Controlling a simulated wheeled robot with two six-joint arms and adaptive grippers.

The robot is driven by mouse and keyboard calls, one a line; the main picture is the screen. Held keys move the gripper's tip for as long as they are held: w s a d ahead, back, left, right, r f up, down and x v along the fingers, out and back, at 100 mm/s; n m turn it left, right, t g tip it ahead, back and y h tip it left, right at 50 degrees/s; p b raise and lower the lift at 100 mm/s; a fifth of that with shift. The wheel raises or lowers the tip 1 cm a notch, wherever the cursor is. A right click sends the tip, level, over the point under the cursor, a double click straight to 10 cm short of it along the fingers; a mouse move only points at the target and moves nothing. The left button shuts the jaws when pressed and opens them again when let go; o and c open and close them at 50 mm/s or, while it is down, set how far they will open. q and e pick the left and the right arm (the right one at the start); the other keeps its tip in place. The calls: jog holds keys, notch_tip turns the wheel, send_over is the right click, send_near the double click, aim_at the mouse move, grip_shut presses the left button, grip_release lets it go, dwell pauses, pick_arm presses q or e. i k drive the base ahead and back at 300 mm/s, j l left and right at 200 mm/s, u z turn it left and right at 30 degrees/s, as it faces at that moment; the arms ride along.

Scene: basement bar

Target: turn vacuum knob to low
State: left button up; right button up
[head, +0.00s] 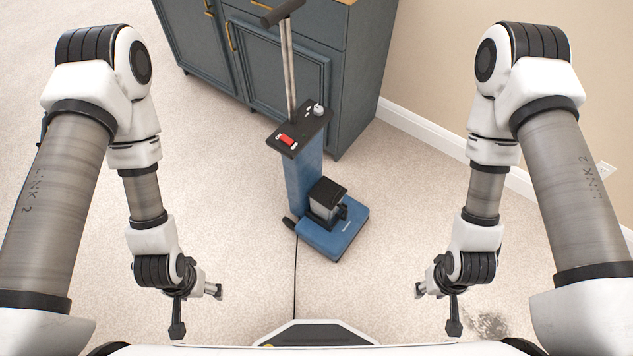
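The knob's setting marks are too small to read. My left gripper (177,330) hangs low at the left, and my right gripper (454,327) hangs low at the right. Both are well apart from the vacuum and its knob, and I see nothing held in them. Their finger openings are not clear from this angle.
A dark blue-grey cabinet (285,68) with brass handles stands right behind the vacuum. The vacuum's metal handle (289,70) rises in front of it. A black cord (295,275) runs across the carpet towards me. A dark stain (487,324) lies at the lower right. Carpet on both sides is clear.

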aim_at(318, 111)
jog(key=i+l, duration=0.4)
jog(key=l, duration=0.15)
jog(key=i+l, duration=0.4)
jog(key=l+u, duration=0.05)
jog(key=l, duration=0.05)
